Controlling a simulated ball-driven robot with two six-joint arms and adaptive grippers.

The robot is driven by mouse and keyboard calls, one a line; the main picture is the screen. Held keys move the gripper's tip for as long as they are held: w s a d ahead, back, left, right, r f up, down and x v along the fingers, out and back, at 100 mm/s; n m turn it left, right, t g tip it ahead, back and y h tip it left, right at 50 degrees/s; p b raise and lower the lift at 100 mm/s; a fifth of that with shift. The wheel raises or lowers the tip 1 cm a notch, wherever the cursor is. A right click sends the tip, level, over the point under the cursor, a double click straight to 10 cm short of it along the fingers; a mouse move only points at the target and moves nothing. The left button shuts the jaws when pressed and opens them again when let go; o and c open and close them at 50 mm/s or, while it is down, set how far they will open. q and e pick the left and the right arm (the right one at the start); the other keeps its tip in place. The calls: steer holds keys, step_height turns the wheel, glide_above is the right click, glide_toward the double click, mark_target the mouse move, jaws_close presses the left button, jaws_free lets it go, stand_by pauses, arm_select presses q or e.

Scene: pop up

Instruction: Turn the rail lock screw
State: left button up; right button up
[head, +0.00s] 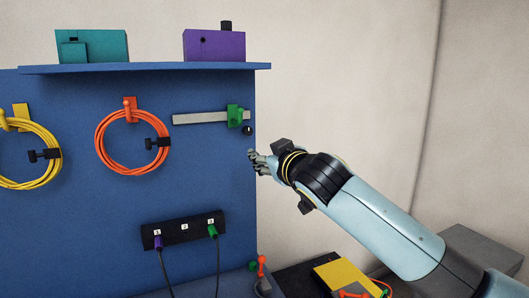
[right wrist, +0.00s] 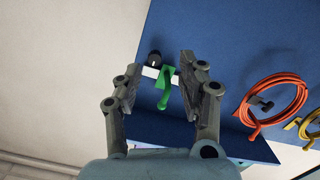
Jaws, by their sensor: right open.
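A grey rail (head: 205,118) is fixed to the blue board, with a green clamp piece (head: 234,114) near its right end. A small black knob (head: 248,130), which looks like the lock screw, sits just below and right of the clamp. My right gripper (head: 254,159) is a little below the knob near the board's right edge, apart from it in the picture. In the right wrist view, my right gripper (right wrist: 159,68) is open and empty, with the black knob (right wrist: 154,58) and green clamp (right wrist: 164,88) seen between its fingers. My left gripper is not in view.
Orange (head: 133,170) and yellow (head: 38,178) cable coils hang left of the rail. A shelf (head: 140,68) above carries a teal box (head: 95,47) and a purple box (head: 215,46). A black numbered socket strip (head: 184,231) is below.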

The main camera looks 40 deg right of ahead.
mark_target(249, 132)
steer(key=shift+t, duration=0.5)
steer(key=w+r, duration=0.1)
steer(key=w, duration=0.2)
steer(key=w+d+b, duration=0.1)
steer(key=w, duration=0.3)
steer(key=w+d+r, duration=0.1)
steer(key=w, duration=0.2)
steer(key=shift+w+d+r+b, duration=0.25)
steer(key=shift+w+r+b, duration=0.05)
steer(key=shift+r+b, duration=0.1)
steer(key=c, duration=0.7)
steer(key=shift+o, duration=0.2)
steer(key=n, duration=0.4)
steer(key=shift+n, duration=0.4)
steer(key=n, duration=0.4)
steer(key=shift+s+f, duration=0.1)
steer(key=n, duration=1)
steer(key=shift+n, duration=0.4)
steer(key=n, duration=1.2)
steer(key=shift+n, duration=0.3)
steer(key=n, duration=0.4)
steer(key=o, duration=0.9)
